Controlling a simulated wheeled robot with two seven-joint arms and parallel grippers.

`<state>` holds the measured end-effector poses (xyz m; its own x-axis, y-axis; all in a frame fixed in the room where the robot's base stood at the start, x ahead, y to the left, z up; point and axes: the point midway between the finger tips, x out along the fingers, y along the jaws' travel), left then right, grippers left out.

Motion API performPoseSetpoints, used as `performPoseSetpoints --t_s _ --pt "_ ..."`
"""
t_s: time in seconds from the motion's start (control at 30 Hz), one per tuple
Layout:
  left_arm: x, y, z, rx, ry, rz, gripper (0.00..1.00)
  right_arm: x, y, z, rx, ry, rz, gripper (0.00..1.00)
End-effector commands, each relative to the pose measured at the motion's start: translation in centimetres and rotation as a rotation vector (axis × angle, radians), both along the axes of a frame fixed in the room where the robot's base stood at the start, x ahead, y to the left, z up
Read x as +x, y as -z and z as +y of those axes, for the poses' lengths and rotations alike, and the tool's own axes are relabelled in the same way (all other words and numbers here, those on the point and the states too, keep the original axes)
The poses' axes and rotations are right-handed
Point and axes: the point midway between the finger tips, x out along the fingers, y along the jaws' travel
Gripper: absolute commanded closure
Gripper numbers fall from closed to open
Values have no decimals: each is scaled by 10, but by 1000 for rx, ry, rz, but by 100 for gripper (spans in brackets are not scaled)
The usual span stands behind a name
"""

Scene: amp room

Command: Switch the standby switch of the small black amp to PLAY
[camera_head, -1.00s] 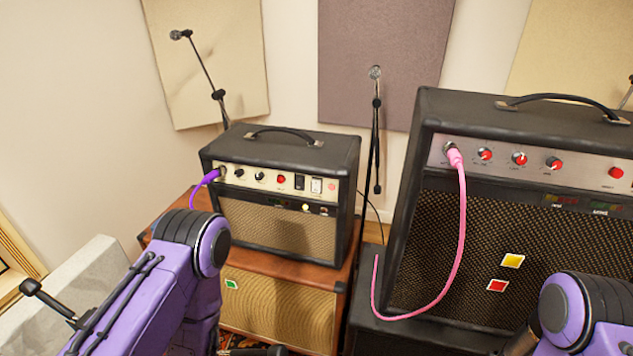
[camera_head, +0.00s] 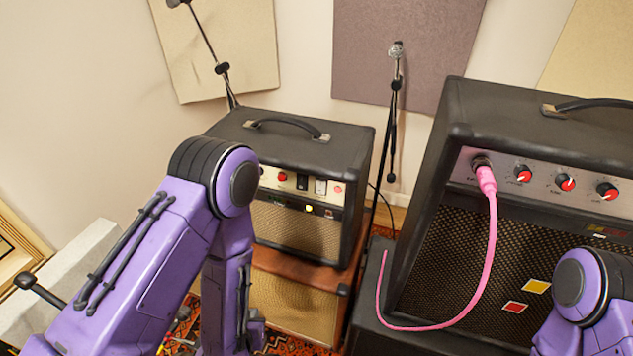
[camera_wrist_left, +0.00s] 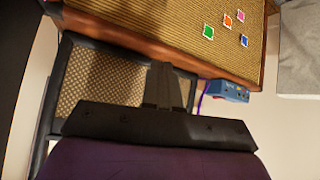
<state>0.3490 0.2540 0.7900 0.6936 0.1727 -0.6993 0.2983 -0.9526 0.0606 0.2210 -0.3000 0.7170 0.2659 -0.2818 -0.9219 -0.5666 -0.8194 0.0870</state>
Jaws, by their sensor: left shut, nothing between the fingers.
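The small black amp (camera_head: 345,150) stands on a brown cabinet in the head view. Its cream panel shows a black rocker switch (camera_head: 302,181) and a white rocker switch (camera_head: 321,187), with red round parts either side. The labels and the switch positions are too small to read. My left arm hides the left part of the panel. My left gripper (camera_wrist_left: 160,85) shows in the left wrist view, shut and empty, in front of a woven grille in a dark frame. In the head view its fingertips cannot be made out, low beside the cabinet. My right gripper is out of view.
A larger black amp (camera_head: 560,130) with a pink cable (camera_head: 490,240) stands at the right. A microphone stand (camera_head: 392,130) rises between the amps. The brown cabinet (camera_head: 295,305) is below the small amp. A blue box (camera_wrist_left: 228,90) shows in the left wrist view.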

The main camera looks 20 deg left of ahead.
Motion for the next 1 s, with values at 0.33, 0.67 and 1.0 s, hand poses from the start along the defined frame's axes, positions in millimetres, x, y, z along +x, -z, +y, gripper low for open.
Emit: performPoseSetpoints --t_s 0.33,0.67,1.0 --pt "101 -224 -77 143 298 -658 100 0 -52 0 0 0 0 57" --pt "102 -228 -79 149 303 -682 100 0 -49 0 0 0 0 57" --pt "136 -214 -79 147 296 -690 100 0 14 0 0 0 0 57"
